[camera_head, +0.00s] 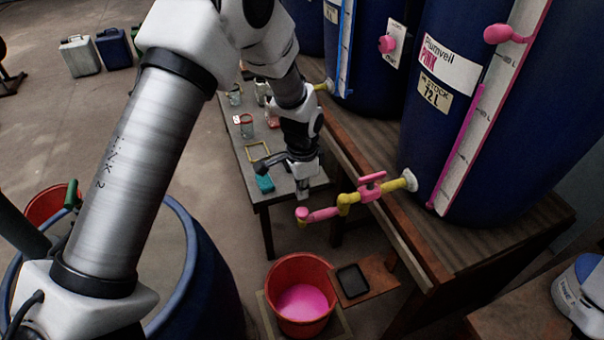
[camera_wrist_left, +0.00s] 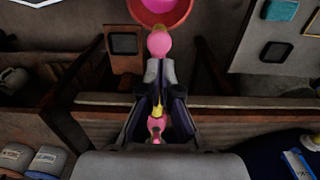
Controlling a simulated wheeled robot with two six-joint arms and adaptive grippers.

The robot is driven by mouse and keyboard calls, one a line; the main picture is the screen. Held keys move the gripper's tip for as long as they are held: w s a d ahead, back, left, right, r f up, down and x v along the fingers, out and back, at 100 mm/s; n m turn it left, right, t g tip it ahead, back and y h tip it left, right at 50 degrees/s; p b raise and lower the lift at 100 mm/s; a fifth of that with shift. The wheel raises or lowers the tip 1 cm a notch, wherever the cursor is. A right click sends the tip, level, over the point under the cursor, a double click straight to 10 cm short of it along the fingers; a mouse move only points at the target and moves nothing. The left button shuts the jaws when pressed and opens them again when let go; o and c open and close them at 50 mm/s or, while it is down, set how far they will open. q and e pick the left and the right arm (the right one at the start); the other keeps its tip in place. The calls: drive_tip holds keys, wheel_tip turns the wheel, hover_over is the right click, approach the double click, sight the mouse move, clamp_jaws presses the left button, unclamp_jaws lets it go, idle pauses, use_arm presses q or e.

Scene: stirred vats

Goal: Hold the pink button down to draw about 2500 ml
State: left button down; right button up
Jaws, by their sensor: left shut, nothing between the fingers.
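The pink tap (camera_head: 325,214) juts left from the blue vat (camera_head: 535,130) labelled Plumveil PINK. It has yellow joints, a pink handle (camera_head: 371,186) and a rounded pink end (camera_head: 301,212), which looks like the button. That end also shows in the left wrist view (camera_wrist_left: 159,43), just beyond the fingertips. My left gripper (camera_head: 303,190) is shut and empty, pointing down above the tap's outer end. I cannot tell whether it touches the button. A red bucket (camera_head: 273,281) below holds pink liquid. No falling stream is clear. My right gripper is out of view.
A pink gauge column (camera_head: 462,140) runs up the vat's scale. A wooden bench (camera_head: 440,262) carries the vats. A small shelf with a dark pad (camera_head: 352,281) sits beside the bucket. A low table (camera_head: 240,150) with small items stands behind my gripper. A blue barrel (camera_head: 212,290) stands at left.

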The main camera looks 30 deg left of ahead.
sight(302, 211)
use_arm(q)
wheel_tip(302, 211, down, 5)
drive_tip(key=shift+f, duration=0.2)
drive_tip(key=shift+s, duration=0.1)
